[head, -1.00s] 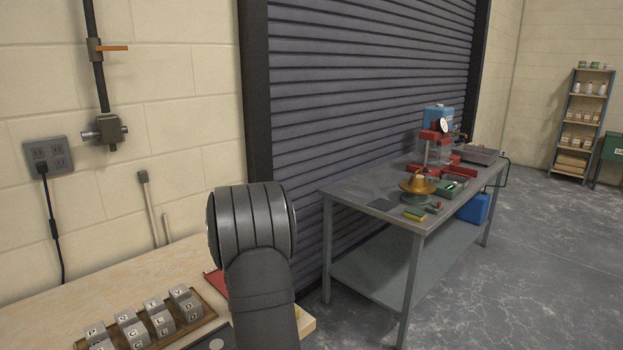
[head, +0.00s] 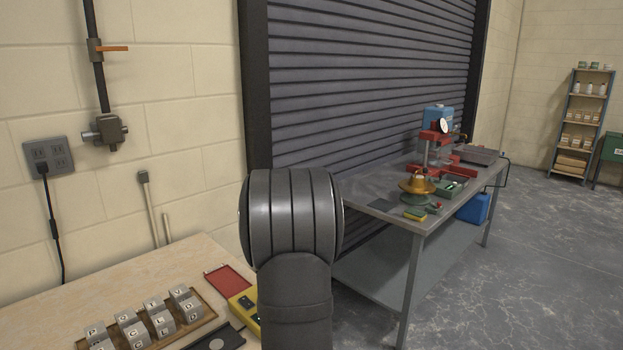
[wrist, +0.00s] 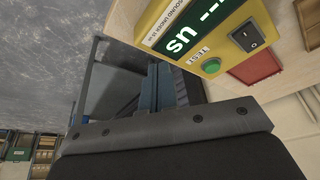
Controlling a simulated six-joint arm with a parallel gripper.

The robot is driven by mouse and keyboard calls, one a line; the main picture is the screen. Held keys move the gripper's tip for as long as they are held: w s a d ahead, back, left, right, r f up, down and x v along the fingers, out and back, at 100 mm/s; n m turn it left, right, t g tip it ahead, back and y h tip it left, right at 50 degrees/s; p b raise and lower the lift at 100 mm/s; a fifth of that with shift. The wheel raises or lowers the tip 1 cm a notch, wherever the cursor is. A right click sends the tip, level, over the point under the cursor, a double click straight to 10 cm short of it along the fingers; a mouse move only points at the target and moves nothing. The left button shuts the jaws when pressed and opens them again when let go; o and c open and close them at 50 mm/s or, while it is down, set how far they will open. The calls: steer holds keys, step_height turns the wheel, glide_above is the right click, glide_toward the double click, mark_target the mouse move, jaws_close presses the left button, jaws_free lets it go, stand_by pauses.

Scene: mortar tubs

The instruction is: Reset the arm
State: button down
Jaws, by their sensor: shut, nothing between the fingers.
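My arm (head: 292,230) rises in the lower middle of the head view, its rounded grey joint in front of the roller shutter and the workbench's near end. My gripper (wrist: 165,80) does not show in the head view. In the wrist view its two blue-grey fingers stand together, shut and empty, beyond the dark mounting bar. The fingers are apart from the yellow tester beside them.
The yellow tester (wrist: 205,35) has a green button and a black switch; a red tray (head: 229,280) lies behind it. Lettered cubes (head: 155,315) stand in a wooden tray on the near table. A metal workbench (head: 400,280) carries several tools at right.

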steer(key=s+d+f+m+t, duration=0.1)
steer(key=s+d+f+t, duration=0.1)
steer(key=d, duration=0.7)
steer(key=shift+s+d+f+m+h, duration=0.15)
steer(key=shift+s+f+m+h, duration=0.2)
steer(key=shift+s+f, duration=0.5)
steer(key=c, duration=2.2)
jaws_free()
steer(key=shift+s+r, duration=0.2)
